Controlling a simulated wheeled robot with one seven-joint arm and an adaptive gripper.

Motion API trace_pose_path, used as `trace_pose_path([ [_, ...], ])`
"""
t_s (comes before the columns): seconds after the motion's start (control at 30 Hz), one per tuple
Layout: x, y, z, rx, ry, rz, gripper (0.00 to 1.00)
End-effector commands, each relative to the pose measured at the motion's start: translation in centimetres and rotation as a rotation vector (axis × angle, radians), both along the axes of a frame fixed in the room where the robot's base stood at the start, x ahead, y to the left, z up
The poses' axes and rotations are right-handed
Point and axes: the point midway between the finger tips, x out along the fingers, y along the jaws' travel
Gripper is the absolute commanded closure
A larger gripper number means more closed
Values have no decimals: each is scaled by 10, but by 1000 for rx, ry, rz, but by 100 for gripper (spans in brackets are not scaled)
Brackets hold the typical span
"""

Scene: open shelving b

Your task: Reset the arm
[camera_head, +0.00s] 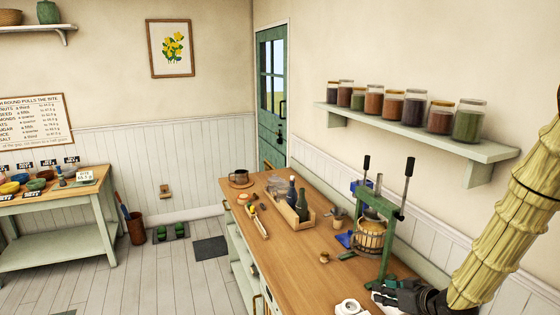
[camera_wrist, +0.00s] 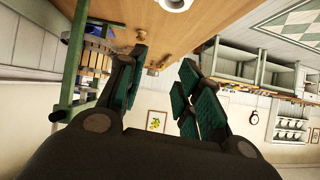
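My gripper (camera_head: 380,291) is at the lower right of the head view, close to the green press on the wooden counter. My arm, in a pale yellow ribbed cover, comes in from the right edge. In the wrist view my gripper (camera_wrist: 163,82) has its two dark fingers with teal pads spread apart, and nothing shows between them. The wrist picture is upside down, with the counter at the top. I cannot tell whether the gripper touches the counter or the press.
The green press (camera_head: 382,215) with its wooden basket stands beside my gripper. A white item (camera_head: 350,306) lies on the counter (camera_head: 290,262) just left of it. A wooden bottle carrier (camera_head: 292,218) stands farther back. A wall shelf (camera_head: 420,134) with several jars is above. Floor at left is mostly clear.

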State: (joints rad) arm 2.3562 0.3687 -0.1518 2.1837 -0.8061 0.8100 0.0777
Motion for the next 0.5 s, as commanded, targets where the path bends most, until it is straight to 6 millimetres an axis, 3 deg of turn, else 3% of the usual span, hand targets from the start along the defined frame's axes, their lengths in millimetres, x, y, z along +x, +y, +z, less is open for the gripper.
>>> trace_pose_path([
  [0.27,-71,31,-103,-18,242,-84,65],
  [0.5,-162,52,-184,-59,475,-172,65],
])
